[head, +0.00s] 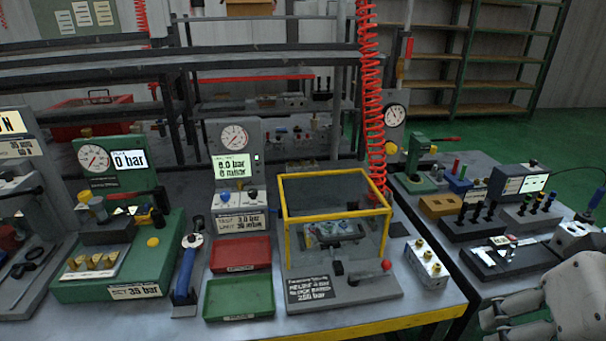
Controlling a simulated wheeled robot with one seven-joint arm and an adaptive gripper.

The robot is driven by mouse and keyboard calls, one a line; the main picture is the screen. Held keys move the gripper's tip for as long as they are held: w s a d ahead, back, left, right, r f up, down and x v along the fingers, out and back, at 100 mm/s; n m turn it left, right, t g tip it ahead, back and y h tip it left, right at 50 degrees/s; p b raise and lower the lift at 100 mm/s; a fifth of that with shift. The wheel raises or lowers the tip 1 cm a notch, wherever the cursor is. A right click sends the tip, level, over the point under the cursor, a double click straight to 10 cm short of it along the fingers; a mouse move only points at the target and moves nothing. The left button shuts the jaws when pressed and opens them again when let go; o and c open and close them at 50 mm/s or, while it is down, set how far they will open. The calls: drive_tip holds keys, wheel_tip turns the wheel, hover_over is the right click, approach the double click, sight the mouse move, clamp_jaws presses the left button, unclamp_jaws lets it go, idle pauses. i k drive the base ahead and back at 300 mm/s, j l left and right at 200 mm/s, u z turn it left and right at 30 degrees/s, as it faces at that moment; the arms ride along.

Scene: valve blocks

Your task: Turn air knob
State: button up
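A grey test station (238,145) with a round gauge and a lit green display stands at the middle of the bench. Below its display sit a blue knob (224,195) and a dark knob (252,195). I cannot read which knob is the air knob. The display seems to read 0.0 bar. My gripper (503,318) is at the lower right corner, pale grey and partly cut off by the frame edge. It is far from the knobs and touches none of them. Its finger opening is not clear.
A yellow-framed clear box (286,215) with a red-knobbed lever stands right of the station. Red (241,254) and green (238,297) trays lie in front. A green test station (122,255) is on the left. A red coiled hose (371,100) hangs behind the box.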

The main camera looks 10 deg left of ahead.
sight(252, 192)
drive_tip(key=i+j, duration=0.4)
drive_tip(key=j, duration=0.2)
drive_tip(key=i+j, duration=0.45)
drive_tip(key=k+j+u, duration=0.05)
drive_tip(key=j, duration=0.1)
